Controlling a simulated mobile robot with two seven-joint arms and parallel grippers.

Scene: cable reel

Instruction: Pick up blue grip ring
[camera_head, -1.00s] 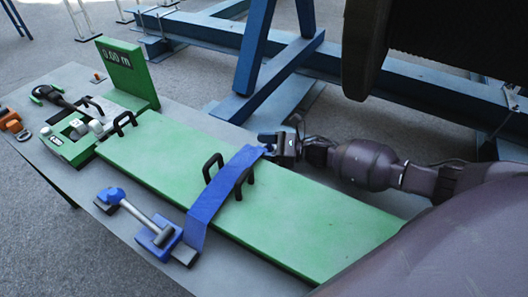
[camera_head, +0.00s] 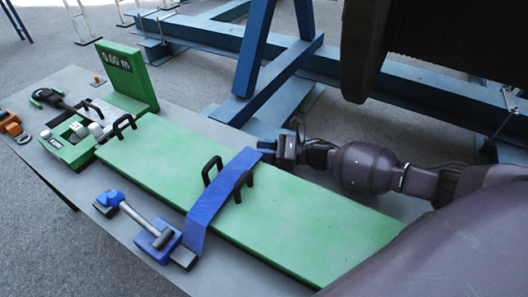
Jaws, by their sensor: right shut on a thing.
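A wide blue strap (camera_head: 218,195) lies slantwise across the green board (camera_head: 165,165), passing by the black handles. The jaws of my right gripper (camera_head: 270,149) are at the strap's far end, by the board's back edge, shut on a small blue piece there. I take this piece to be the blue grip ring (camera_head: 266,144). It is mostly hidden by the jaws, and its ring shape cannot be made out. My left gripper is not in view.
A green panel (camera_head: 125,72) reading 0.00 m stands at the board's left end, near a small green device (camera_head: 62,150). Blue steel beams (camera_head: 262,60) and a large dark reel (camera_head: 440,35) stand behind.

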